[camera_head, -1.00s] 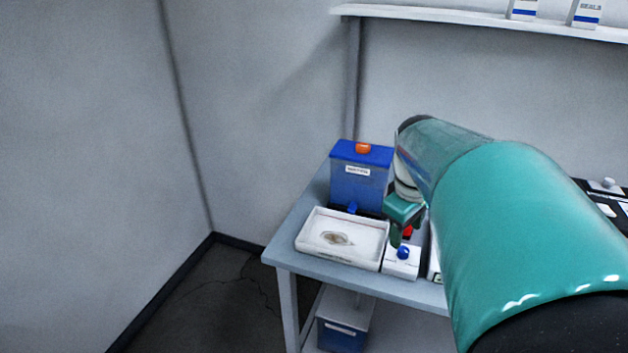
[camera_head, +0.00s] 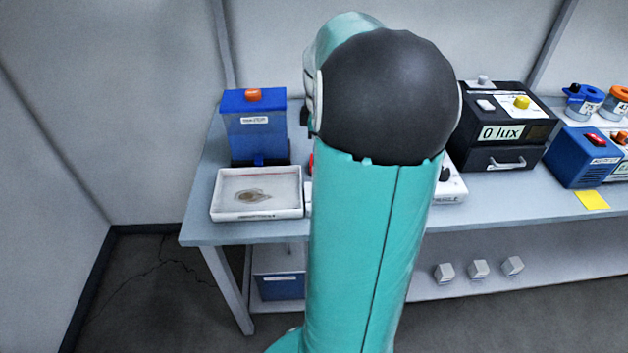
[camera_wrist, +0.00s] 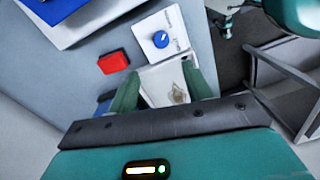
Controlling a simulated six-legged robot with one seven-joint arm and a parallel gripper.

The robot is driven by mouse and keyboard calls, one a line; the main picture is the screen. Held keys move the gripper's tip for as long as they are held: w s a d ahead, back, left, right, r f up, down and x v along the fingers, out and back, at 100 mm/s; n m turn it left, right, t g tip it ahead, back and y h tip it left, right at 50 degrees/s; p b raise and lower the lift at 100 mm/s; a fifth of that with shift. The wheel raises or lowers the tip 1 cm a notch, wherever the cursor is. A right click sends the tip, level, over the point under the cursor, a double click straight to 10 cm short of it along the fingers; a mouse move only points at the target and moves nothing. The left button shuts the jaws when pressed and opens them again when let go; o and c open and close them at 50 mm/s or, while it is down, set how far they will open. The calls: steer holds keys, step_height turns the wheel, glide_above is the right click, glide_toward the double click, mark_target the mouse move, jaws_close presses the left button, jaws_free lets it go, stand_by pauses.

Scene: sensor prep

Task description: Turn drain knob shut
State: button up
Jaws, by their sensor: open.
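A blue knob (camera_wrist: 161,40) with a white pointer line sits on a white panel (camera_wrist: 176,18) in the wrist view. The panel's print is too small to read. My gripper (camera_wrist: 160,69) is open and empty, its two green fingers apart, and the knob shows beyond the fingertips, not between them. A white tray (camera_wrist: 155,82) with a brown stain shows between and behind the fingers. In the head view the tray (camera_head: 228,214) stands on the bench, left of my arm. My arm hides the gripper and the knob there.
A blue tank (camera_head: 256,132) with an orange cap stands behind the tray. A red block (camera_wrist: 113,62) lies near the knob's panel. A shelf with several small white blocks is below.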

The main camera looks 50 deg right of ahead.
steer(key=f, duration=0.3)
steer(key=s+f, duration=0.1)
steer(key=f, duration=0.7)
steer(key=shift+s+a, duration=0.15)
steer(key=shift+a, duration=0.05)
steer(key=shift+f, duration=0.3)
steer(key=shift+c, duration=0.2)
steer(key=c, duration=0.9)
